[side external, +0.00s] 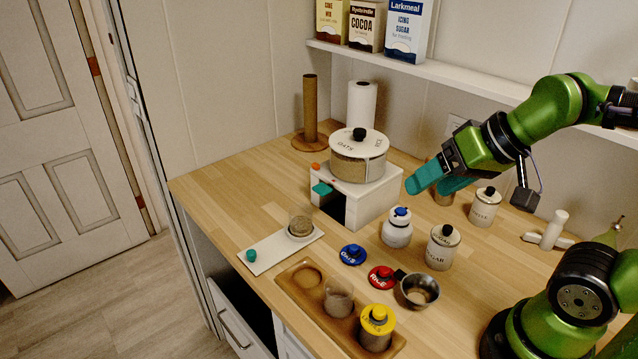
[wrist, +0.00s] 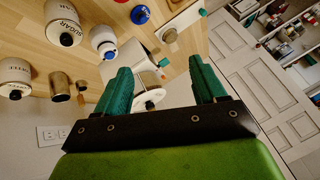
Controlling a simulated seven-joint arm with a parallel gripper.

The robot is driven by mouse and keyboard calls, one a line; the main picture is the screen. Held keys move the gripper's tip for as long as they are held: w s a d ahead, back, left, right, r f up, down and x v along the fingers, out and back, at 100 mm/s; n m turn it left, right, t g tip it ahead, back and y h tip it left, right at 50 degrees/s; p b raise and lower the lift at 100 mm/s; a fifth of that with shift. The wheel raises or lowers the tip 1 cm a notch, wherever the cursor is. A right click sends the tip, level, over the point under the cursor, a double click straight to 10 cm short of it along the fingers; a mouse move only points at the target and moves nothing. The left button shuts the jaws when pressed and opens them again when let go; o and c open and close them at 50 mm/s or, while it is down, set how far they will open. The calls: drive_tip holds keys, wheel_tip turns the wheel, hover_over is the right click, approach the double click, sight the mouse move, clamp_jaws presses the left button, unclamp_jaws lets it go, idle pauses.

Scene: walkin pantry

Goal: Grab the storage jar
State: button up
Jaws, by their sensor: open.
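Several jars stand on the wooden counter; which one is meant by the storage jar I cannot tell. A white jar with a blue knob (side external: 397,230) stands near the middle, and it also shows in the wrist view (wrist: 103,42). A sugar canister (side external: 441,250) stands to its right. A glass jar with a yellow lid (side external: 376,330) is on the wooden tray, beside an open glass jar (side external: 339,300). Another small glass jar (side external: 300,225) stands on a white board. A wide oats canister (side external: 358,165) sits on a white box. My gripper (side external: 440,178) is open and empty, above the counter.
The white box (side external: 371,204) has an open front. A blue lid (side external: 353,254), a red lid (side external: 381,277) and a metal bowl (side external: 419,290) lie near the wooden tray (side external: 296,288). A paper roll (side external: 361,105) stands behind. The counter's left part is clear.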

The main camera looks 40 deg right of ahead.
drive_tip(key=w+f+g, duration=0.1)
drive_tip(key=n+g+h, duration=0.2)
drive_tip(key=n+g, duration=0.2)
hover_over(300, 216)
drive_tip(key=s+a, duration=0.2)
wheel_tip(300, 216, down, 16)
drive_tip(key=shift+d+r, duration=0.1)
drive_tip(key=shift+r, duration=0.1)
drive_tip(key=shift+w+d+f, duration=0.1)
drive_tip(key=shift+d+f, duration=0.05)
drive_tip(key=shift+f, duration=2.5)
drive_tip(key=c, duration=0.8)
drive_tip(key=shift+c, duration=0.2)
drive_tip(key=shift+r, duration=0.1)
